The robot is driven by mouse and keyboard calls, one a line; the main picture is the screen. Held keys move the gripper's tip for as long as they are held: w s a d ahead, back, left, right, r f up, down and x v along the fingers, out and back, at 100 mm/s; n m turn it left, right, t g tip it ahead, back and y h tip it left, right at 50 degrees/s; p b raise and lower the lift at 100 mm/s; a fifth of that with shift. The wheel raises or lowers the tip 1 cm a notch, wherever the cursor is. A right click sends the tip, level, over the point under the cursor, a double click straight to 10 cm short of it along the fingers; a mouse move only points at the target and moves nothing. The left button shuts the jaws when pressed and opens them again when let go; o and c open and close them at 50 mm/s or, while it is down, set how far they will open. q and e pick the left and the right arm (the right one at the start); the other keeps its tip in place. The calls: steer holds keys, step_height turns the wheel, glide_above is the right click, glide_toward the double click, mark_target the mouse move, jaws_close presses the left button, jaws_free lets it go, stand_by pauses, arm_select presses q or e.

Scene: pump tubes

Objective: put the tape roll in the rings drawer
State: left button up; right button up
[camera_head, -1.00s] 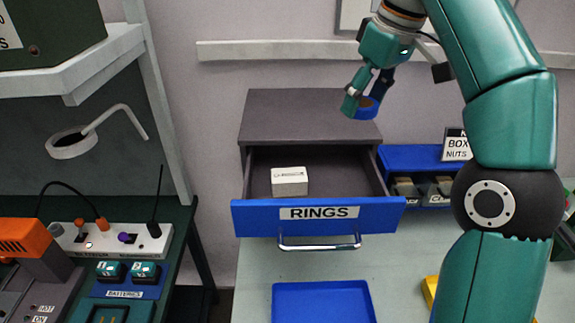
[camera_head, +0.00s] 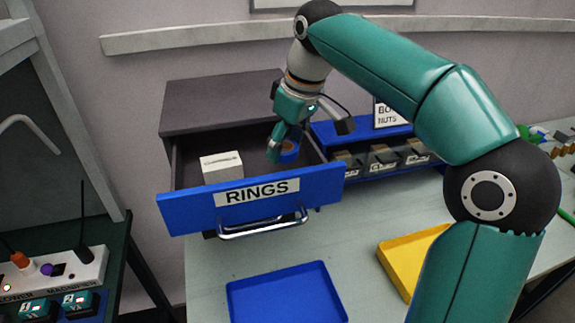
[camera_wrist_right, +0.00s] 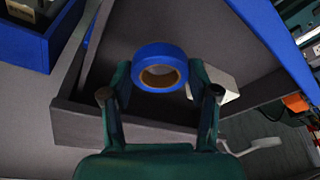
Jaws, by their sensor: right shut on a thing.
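The blue tape roll (camera_head: 288,151) with a brown core is between the fingers of my right gripper (camera_head: 281,143), which is shut on it. It also shows in the right wrist view (camera_wrist_right: 159,68), held between both fingertips. The rings drawer (camera_head: 255,203) is pulled open, with a blue front, a RINGS label and a metal handle. My right gripper holds the roll over the right part of the open drawer; the exact height above its floor is hard to tell. My left gripper is not in view.
A white box (camera_head: 222,167) sits in the drawer's left part. A blue rack of bins (camera_head: 362,133) stands right of the cabinet. A blue tray (camera_head: 285,295) and a yellow tray (camera_head: 410,258) lie on the table in front. A power strip (camera_head: 55,275) is at far left.

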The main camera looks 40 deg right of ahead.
mark_target(286, 161)
steer(key=shift+f, duration=2.1)
steer(key=shift+f+b, duration=0.15)
steer(key=shift+b, duration=0.25)
steer(key=o, duration=1)
steer(key=shift+o, duration=0.2)
